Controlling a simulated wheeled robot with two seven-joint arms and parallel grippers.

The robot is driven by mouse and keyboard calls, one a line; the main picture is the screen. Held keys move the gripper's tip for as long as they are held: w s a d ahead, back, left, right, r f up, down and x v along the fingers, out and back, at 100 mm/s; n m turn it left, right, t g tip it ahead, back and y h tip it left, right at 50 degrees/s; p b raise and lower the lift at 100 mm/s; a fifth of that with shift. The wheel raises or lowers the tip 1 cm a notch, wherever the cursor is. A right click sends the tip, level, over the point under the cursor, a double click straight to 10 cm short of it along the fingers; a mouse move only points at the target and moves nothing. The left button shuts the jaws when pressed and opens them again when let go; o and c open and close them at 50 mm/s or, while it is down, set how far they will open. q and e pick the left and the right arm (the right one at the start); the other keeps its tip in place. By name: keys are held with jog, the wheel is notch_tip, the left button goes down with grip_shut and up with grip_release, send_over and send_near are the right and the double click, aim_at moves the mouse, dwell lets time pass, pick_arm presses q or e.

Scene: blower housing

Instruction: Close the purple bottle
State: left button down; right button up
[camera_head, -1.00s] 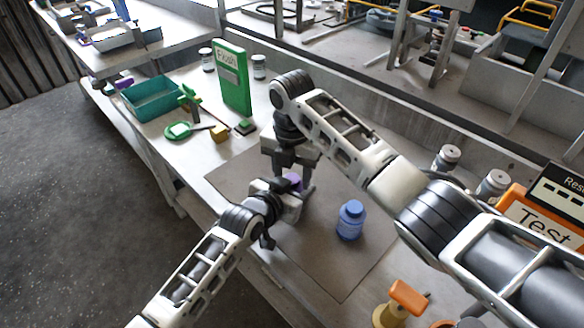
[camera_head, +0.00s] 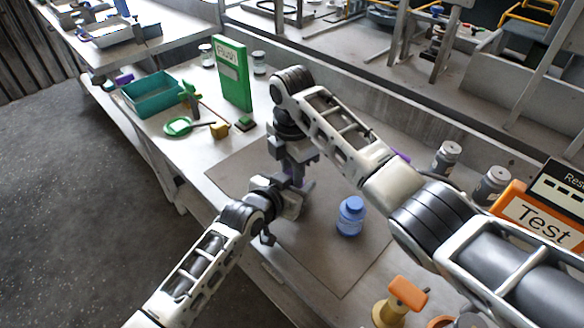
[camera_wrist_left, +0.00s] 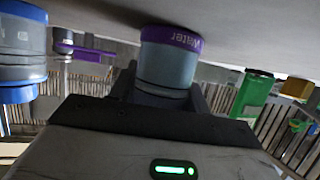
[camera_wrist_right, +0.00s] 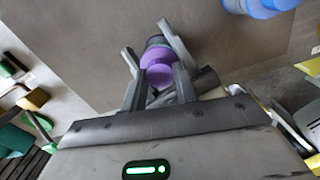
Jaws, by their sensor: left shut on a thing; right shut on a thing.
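The purple bottle, grey-bodied with a purple "Water" band, shows in the left wrist view (camera_wrist_left: 168,62), upside down in that picture. My left gripper (camera_head: 290,196) is shut on its body, low over the mat. My right gripper (camera_head: 296,176) points down from above, directly over the left one. In the right wrist view a round purple cap (camera_wrist_right: 160,76) sits between the right fingers, in line with the bottle. My grippers hide most of the bottle in the head view, and I cannot tell whether the cap is seated.
A blue bottle (camera_head: 351,216) stands to the right on the mat (camera_head: 338,272). Grey jars (camera_head: 447,157) and an orange "Test" sign (camera_head: 535,215) are at the right.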

jog(key=o, duration=1.1)
jog(key=shift+r, duration=0.1)
jog(key=shift+r, duration=2.2)
jog(key=shift+c, duration=0.4)
jog(key=r+n, duration=0.2)
jog(key=n, duration=0.1)
jog(key=shift+w, duration=0.2)
jog(key=n, duration=0.1)
jog(key=r+n, duration=0.1)
jog(key=n, duration=0.1)
jog(key=shift+s+r+n, duration=0.25)
jog(key=shift+n, duration=0.05)
